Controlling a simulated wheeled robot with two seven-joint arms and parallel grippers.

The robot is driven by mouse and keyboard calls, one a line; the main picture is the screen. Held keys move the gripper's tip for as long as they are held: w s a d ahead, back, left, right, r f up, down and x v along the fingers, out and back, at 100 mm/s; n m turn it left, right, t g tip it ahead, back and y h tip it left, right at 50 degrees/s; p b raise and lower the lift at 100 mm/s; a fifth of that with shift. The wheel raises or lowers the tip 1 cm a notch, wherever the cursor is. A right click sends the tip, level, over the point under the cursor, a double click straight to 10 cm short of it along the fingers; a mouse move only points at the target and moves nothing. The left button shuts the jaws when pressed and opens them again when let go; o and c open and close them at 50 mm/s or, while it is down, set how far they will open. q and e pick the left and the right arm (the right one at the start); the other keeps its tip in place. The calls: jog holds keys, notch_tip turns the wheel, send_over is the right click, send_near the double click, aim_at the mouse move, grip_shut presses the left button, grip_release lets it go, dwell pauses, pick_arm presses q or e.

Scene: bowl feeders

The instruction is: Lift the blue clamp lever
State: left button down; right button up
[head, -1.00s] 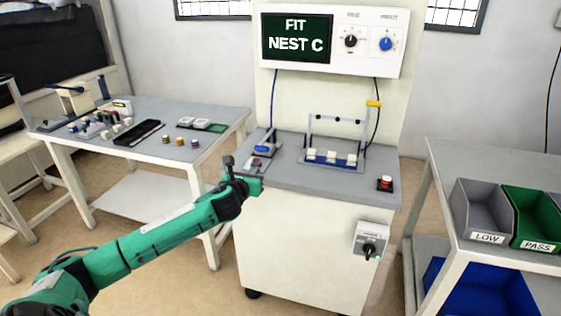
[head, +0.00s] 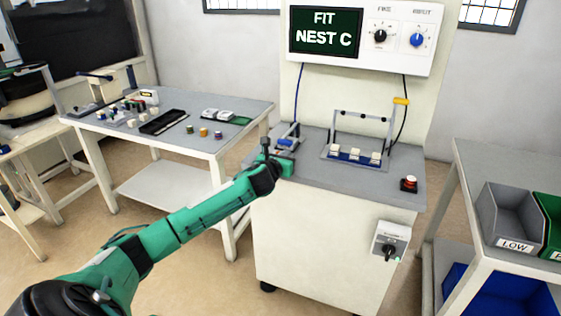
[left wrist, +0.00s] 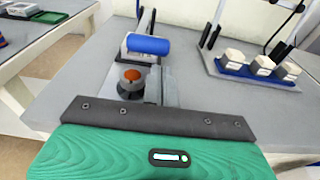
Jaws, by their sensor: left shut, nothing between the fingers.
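The blue clamp lever (head: 287,142) stands at the left end of the bench top, and its grip shows as a blue cylinder in the left wrist view (left wrist: 148,44). My left gripper (head: 289,160) is shut and empty at the bench's left edge, on the near side of the lever. In the left wrist view the lever is ahead of the gripper, with a visible gap. Below the lever grip, an orange-topped part (left wrist: 131,78) sits on a dark round base. The head view shows the fingertips poorly. My right gripper is out of view.
A fixture with a blue base (head: 352,159), pale blocks and an upright frame stands right of the lever. A red button (head: 409,183) is at the bench's right. A side table (head: 185,105) with small parts stands left. Grey bench top between lever and fixture is clear.

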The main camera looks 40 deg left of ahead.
pick_arm(q)
jog(key=shift+w+a+f, duration=0.1)
jog(key=shift+w+a, duration=0.05)
jog(key=shift+w, duration=0.5)
jog(key=shift+x, duration=0.75)
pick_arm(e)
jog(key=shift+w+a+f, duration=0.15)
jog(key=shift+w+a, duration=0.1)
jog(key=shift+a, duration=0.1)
pick_arm(q)
jog(key=shift+r+p, duration=0.25)
jog(key=shift+p, duration=0.05)
